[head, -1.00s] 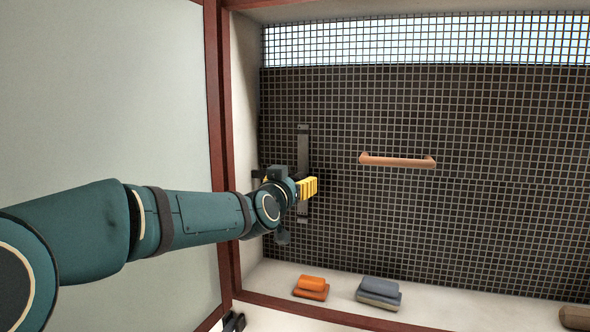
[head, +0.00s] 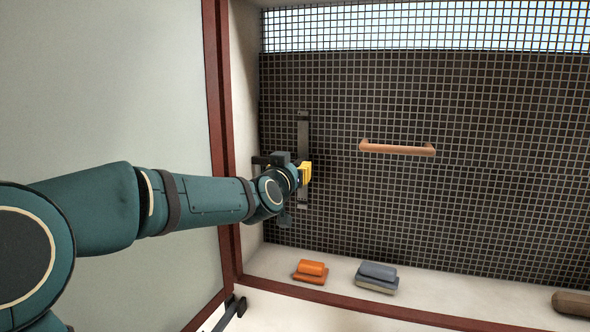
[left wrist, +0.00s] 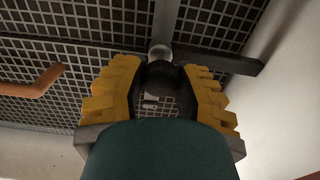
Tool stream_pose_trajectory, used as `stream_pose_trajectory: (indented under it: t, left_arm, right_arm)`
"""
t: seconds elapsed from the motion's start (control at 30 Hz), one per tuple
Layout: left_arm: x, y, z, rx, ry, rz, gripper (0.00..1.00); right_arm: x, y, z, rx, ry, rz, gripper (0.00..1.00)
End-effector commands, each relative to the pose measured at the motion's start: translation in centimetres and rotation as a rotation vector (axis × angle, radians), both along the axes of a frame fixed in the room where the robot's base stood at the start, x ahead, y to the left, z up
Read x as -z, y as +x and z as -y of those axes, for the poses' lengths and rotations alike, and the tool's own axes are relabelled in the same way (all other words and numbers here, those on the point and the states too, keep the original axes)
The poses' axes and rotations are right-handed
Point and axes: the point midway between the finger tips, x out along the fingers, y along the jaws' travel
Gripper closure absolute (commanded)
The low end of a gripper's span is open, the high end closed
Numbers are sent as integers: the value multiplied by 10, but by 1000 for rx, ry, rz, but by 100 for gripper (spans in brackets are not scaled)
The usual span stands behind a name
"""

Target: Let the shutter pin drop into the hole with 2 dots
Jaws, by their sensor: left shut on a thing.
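My left gripper (head: 306,173) is at the dark upright strip (head: 303,130) on the left side of the mesh shutter (head: 480,120). In the left wrist view its yellow fingers (left wrist: 161,88) are closed around a dark piece with a pale round end, which looks like the shutter pin (left wrist: 160,53). The pin's round end lies in front of the strip, near a dark crossbar (left wrist: 220,63). I cannot tell whether the pin is in a hole. No dots can be made out. My right gripper is out of view.
A copper-coloured handle (head: 397,149) is on the shutter, right of my gripper. On the pale ledge below lie an orange item (head: 311,272), a grey-blue one (head: 377,277) and a brown one (head: 572,303). A red-brown frame post (head: 221,130) stands left.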

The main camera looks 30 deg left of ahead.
Motion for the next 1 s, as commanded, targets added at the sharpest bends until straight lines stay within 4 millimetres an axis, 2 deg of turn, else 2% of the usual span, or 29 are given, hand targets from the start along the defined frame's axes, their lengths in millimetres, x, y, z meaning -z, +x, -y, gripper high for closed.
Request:
stream_pose_trajectory:
  t: [0.53,0.57,0.63,1.0]
  left_arm:
    - [-2,11,-3,0,0,2,98]
    - [-2,11,-3,-1,1,3,64]
    - [-1,11,-3,-1,2,3,40]
    - [-1,9,-2,0,1,1,40]
  right_arm:
    - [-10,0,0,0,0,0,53]
    - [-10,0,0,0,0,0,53]
    - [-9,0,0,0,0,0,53]
    - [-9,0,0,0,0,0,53]
